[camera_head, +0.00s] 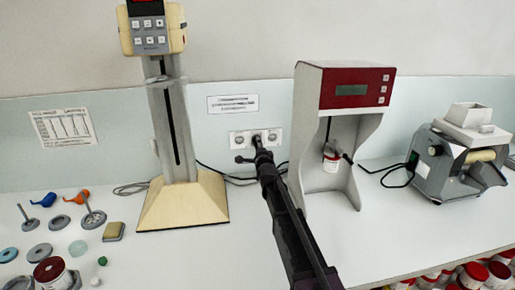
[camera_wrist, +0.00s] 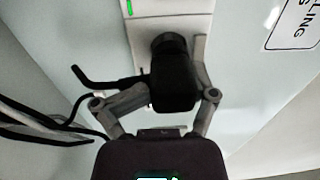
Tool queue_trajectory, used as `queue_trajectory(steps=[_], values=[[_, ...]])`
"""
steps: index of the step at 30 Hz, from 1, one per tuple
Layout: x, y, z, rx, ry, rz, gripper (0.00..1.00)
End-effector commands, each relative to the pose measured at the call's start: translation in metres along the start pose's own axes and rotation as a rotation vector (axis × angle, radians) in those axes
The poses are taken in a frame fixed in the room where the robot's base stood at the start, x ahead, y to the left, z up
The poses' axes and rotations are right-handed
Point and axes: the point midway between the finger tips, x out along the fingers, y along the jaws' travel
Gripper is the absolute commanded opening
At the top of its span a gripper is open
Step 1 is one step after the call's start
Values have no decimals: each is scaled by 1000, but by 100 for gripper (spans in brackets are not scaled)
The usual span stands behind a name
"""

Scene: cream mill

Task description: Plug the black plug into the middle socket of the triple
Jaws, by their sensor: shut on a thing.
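The triple socket (camera_head: 240,139) is a pale plate on the back wall, between the cream column stand and the red-topped machine. Its left and right outlets show; the middle is covered by the black plug (camera_head: 256,140). My gripper (camera_head: 259,147) is at the plate, shut on the plug. In the wrist view, my gripper (camera_wrist: 175,78) has a finger on each side of the plug (camera_wrist: 172,88). The plug's round front end is at the plate (camera_wrist: 175,22); I cannot tell how far it is in. Its cable bends off to the left.
The cream column stand (camera_head: 182,203) is left of my arm, and the red-topped machine (camera_head: 357,90) is close on the right. Dark cables (camera_head: 236,179) lie along the wall. Small parts lie at left; a grey roller mill (camera_head: 455,160) stands at right.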

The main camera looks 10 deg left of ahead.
Motion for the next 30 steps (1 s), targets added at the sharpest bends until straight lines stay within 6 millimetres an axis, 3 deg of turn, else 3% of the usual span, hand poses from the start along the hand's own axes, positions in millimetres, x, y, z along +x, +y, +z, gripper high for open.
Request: queue_trajectory(steps=[30], values=[[11,0,0,0,0,0,12]])
